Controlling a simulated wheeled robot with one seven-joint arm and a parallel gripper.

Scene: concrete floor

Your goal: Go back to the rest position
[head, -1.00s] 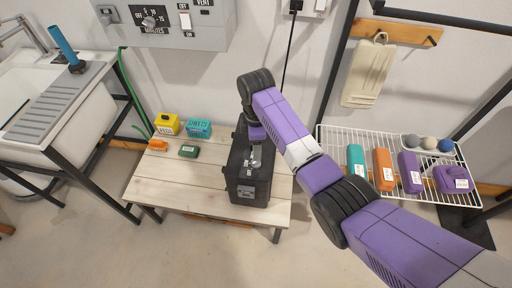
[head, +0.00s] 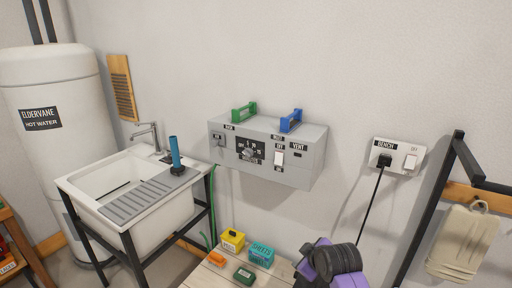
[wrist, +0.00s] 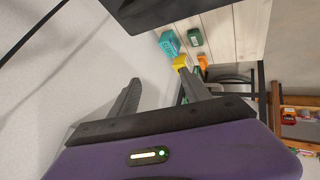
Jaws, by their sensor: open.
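My gripper (wrist: 158,80) shows in the wrist view with its two grey fingers apart and nothing between them. Beyond the fingertips, pale wall and the edge of the wooden bench (wrist: 252,30) show. In the head view only purple and black links of my arm show at the bottom edge, right of centre; the gripper itself cannot be made out there.
On the bench stand a yellow box (head: 232,240), a teal box (head: 261,255), an orange item (head: 217,258) and a green item (head: 244,275). A dark case (wrist: 170,8) is close by in the wrist view. A sink (head: 130,190) stands left; a grey control box (head: 225,150) hangs above.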

